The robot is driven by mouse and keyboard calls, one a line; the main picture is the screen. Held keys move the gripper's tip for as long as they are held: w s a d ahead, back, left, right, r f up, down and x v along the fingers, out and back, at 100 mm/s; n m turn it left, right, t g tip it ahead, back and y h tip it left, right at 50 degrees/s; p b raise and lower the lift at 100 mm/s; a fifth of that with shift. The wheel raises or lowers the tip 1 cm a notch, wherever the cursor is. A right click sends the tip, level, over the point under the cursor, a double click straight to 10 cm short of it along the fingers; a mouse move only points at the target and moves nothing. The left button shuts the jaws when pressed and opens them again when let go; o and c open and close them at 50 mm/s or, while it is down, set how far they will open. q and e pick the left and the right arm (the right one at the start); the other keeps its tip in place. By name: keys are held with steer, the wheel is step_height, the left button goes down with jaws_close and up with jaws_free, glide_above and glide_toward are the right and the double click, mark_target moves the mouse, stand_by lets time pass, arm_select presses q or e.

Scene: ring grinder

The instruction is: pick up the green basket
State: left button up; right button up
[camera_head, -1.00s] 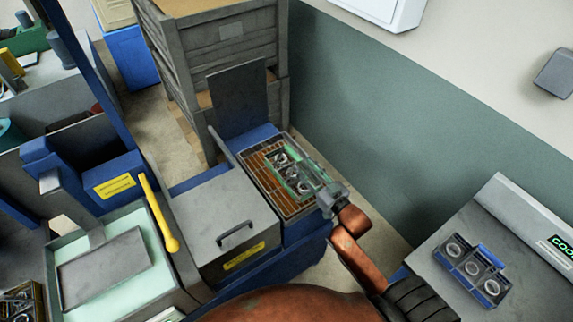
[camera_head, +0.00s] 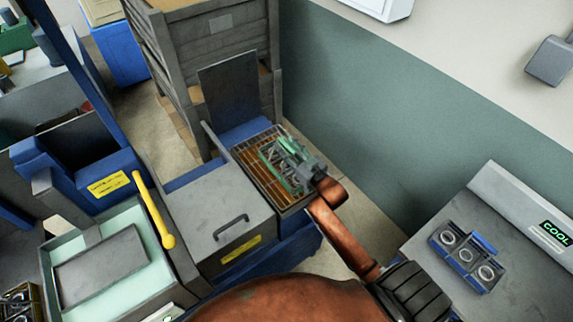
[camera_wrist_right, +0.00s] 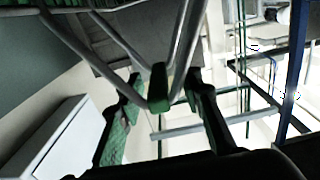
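The green basket (camera_head: 268,154) sits on the brown slatted surface of the machine near the picture's middle. My right gripper (camera_head: 287,160) is over it and hides much of it, including whatever it holds. In the right wrist view, my gripper's two fingers (camera_wrist_right: 165,88) stand apart, with a short green bar of the basket (camera_wrist_right: 158,90) showing between them. There is a gap on both sides of that bar, so the gripper is open. Grey metal rods cross close to the camera. My left gripper is not in view.
The slatted bed (camera_head: 252,178) has a raised lid (camera_head: 229,92) behind it and a grey handled cover (camera_head: 215,215) to its left. A grey wooden crate (camera_head: 190,60) stands behind. A blue basket with rings (camera_head: 466,260) rests on the cooling table (camera_head: 430,220) at right.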

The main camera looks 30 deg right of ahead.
steer(key=shift+c, duration=0.3)
jaws_close()
steer(key=shift+f, duration=0.1)
stand_by(0.4)
